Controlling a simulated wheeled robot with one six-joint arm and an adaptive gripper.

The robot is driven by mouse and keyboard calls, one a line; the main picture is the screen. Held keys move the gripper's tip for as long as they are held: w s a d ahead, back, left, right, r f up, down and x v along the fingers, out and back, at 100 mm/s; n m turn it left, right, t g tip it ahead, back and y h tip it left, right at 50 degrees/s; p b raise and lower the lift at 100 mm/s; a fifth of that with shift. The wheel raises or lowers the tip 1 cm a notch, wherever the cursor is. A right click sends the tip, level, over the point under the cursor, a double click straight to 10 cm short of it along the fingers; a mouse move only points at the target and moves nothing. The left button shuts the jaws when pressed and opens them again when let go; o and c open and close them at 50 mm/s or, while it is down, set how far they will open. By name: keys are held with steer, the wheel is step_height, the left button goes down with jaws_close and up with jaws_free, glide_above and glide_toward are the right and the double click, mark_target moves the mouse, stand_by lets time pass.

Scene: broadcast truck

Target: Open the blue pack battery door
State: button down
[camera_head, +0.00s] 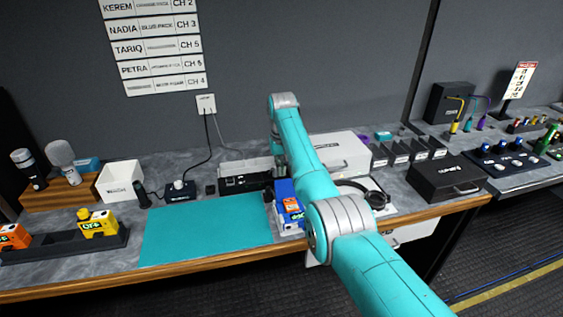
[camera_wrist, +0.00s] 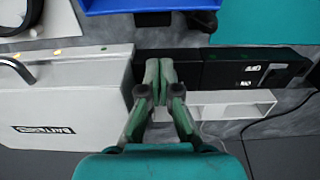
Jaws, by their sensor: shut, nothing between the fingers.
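The blue pack (camera_head: 284,188) lies on the bench beside the right edge of the teal mat, partly covered by my arm in the head view. An orange label shows on it. In the wrist view a blue body (camera_wrist: 150,5), which looks like the same pack, is cut off by the top edge. I cannot make out its battery door. My gripper (camera_wrist: 159,66) is shut and empty, with its fingertips together over the dark rack strip behind the pack, apart from the blue body. In the head view my arm mostly hides the gripper.
The teal mat (camera_head: 205,230) is clear. Headphones (camera_head: 372,192) lie right of the pack. A black rack unit (camera_head: 240,180) sits behind. A holder with yellow and orange packs (camera_head: 70,245) is at left.

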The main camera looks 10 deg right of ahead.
mark_target(288, 188)
steer(key=shift+s+r, duration=0.25)
steer(key=shift+s, duration=0.65)
steer(key=shift+s+r, duration=0.25)
steer(key=shift+s, duration=0.6)
